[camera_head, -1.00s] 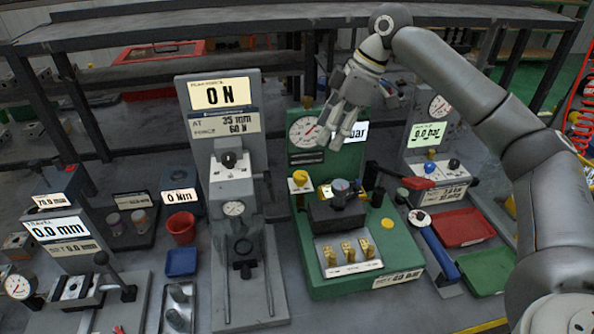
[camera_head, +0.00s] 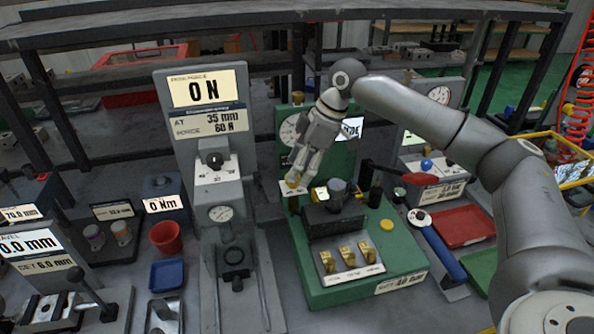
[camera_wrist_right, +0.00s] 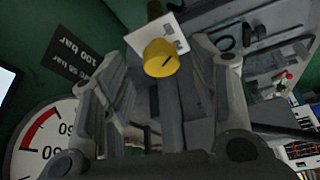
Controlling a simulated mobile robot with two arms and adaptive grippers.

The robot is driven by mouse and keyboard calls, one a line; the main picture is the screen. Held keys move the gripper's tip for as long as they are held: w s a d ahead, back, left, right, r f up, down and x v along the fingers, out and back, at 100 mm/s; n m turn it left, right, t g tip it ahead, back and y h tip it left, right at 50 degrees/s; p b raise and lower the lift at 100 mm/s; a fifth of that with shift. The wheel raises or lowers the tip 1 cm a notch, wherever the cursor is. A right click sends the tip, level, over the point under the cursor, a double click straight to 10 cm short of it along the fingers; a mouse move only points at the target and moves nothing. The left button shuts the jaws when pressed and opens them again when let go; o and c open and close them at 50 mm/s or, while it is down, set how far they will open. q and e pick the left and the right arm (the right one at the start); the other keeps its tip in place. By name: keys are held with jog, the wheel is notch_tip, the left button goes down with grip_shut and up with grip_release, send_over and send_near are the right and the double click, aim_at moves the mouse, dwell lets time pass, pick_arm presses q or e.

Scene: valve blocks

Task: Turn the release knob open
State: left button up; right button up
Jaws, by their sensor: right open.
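A yellow knob (camera_head: 292,181) with a white plate behind it stands at the left side of the green station (camera_head: 310,285); I take it for the release knob. In the head view my right gripper (camera_head: 298,172) points down at it and hides part of it. In the right wrist view the yellow knob (camera_wrist_right: 161,58) has a dark slot mark and lies between the spread fingertips of my right gripper (camera_wrist_right: 158,72). The gripper is open; I cannot tell whether a finger touches the knob. My left gripper is not in view.
A round gauge (camera_wrist_right: 40,140) is close beside the gripper. A grey press (camera_head: 205,120) stands left.

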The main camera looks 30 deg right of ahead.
jog(key=shift+x, duration=1.05)
jog(key=c, duration=1)
jog(key=shift+s+r+p, duration=0.1)
jog(key=shift+r+p, duration=0.05)
jog(key=shift+p, duration=0.4)
jog(key=m+h+p, duration=0.1)
jog(key=m+p, duration=0.3)
jog(key=p, duration=0.1)
jog(key=m+t+h+p, duration=0.1)
jog(key=m+p, duration=0.2)
jog(key=p, duration=0.3)
jog(key=a+m+t+h+p, duration=0.1)
jog(key=m+p, duration=0.3)
jog(key=p, duration=0.2)
jog(key=shift+s+r+m+h, duration=0.1)
jog(key=shift+s+m+h, duration=0.1)
jog(key=shift+m+h, duration=0.15)
jog(key=shift+m+h+p, duration=0.55)
jog(key=shift+m+p, duration=0.7)
jog(key=shift+p, duration=0.15)
jog(key=shift+f, duration=0.25)
